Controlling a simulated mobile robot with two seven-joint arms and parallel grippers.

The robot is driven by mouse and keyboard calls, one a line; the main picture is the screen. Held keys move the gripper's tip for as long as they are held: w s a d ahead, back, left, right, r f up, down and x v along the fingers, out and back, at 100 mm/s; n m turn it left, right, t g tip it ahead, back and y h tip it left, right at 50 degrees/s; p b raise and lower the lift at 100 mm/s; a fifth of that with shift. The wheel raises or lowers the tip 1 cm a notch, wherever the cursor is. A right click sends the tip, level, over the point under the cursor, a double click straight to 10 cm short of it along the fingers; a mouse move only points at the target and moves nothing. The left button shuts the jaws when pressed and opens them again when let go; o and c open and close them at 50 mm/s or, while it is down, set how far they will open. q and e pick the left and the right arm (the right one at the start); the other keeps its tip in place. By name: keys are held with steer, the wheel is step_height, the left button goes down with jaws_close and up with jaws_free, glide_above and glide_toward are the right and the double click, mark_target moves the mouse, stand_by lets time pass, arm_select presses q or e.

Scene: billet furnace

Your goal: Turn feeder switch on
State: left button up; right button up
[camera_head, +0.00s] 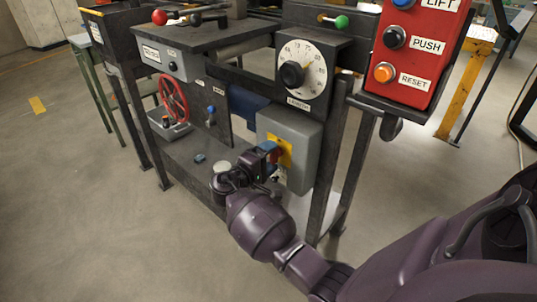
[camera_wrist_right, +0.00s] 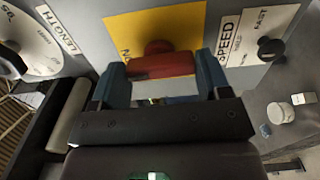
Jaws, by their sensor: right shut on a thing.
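The feeder switch is a red rotary handle (camera_wrist_right: 160,66) on a yellow plate (camera_wrist_right: 130,32). The yellow plate (camera_head: 286,153) also shows in the head view, on the front of a grey box (camera_head: 300,128) low under the bench. My right gripper (camera_wrist_right: 158,76) reaches the switch from the front, with its blue fingers on either side of the red handle, shut on it. In the head view my right gripper (camera_head: 268,153) covers most of the handle. The plate's lettering is mostly hidden. My left gripper is not in view.
A SPEED label and black knob (camera_wrist_right: 270,48) sit right of the switch in the wrist view. A LENGTH dial (camera_head: 301,68) is above the box. A red panel (camera_head: 415,50) with LIFT, PUSH and RESET buttons hangs at right. A red handwheel (camera_head: 173,98) stands left. Bench legs flank the box.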

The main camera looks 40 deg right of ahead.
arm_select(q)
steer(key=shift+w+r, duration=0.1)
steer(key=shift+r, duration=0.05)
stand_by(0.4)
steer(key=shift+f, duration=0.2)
arm_select(e)
steer(key=o, duration=0.9)
steer(key=shift+o, duration=0.2)
arm_select(q)
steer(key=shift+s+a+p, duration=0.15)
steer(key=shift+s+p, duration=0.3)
steer(key=shift+p, duration=0.2)
arm_select(e)
steer(key=a, duration=1.1)
steer(key=shift+s, duration=0.45)
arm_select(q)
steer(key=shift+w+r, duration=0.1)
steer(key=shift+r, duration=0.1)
arm_select(e)
steer(key=shift+d, duration=0.1)
